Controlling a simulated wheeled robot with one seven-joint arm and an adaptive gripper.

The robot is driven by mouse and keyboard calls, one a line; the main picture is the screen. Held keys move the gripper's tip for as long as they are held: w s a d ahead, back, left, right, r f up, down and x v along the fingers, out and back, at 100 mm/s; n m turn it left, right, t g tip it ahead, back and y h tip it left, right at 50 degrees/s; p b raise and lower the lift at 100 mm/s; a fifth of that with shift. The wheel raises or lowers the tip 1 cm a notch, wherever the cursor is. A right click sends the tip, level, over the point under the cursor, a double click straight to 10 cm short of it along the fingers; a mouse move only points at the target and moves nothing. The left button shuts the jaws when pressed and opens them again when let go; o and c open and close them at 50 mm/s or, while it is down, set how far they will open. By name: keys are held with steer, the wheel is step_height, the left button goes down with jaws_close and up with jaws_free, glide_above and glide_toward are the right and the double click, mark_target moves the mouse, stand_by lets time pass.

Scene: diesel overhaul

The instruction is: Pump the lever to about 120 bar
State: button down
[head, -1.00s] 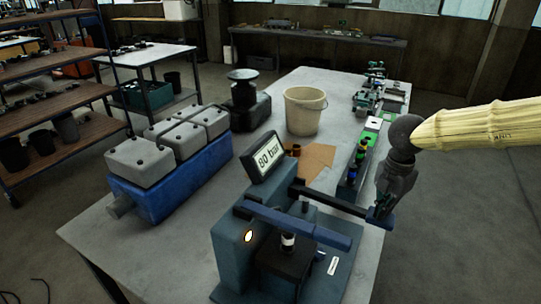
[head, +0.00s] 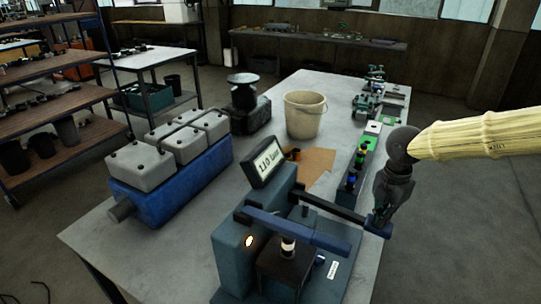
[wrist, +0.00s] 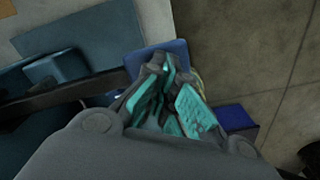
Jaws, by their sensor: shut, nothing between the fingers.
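The test pump (head: 232,250) is a blue-green unit at the table's near end. Its tilted display (head: 266,161) reads 110 bar. A dark lever (head: 335,208) runs from the pump to the right and ends in a blue pad (head: 376,230) past the table edge. My gripper (head: 381,217) points down at this pad, its fingers closed and empty. The wrist view shows the teal finger pads (wrist: 170,105) over the blue pad (wrist: 150,58). Touch between fingertips and pad looks likely, but the fingers hide the contact.
A blue block with grey covers (head: 165,180) stands left on the table (head: 190,225). A beige bucket (head: 304,115), a brown sheet (head: 318,160) and a strip of small coloured parts (head: 358,160) lie behind the pump. Open floor is to the right.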

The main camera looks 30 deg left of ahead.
steer(key=shift+d+r+p, duration=0.15)
steer(key=shift+r+p, duration=0.8)
steer(key=shift+r, duration=0.3)
steer(key=shift+d+r+p, duration=0.15)
steer(key=shift+r+p, duration=0.75)
steer(key=shift+r, duration=0.3)
step_height(320, 180, up, 4)
steer(key=p, duration=0.3)
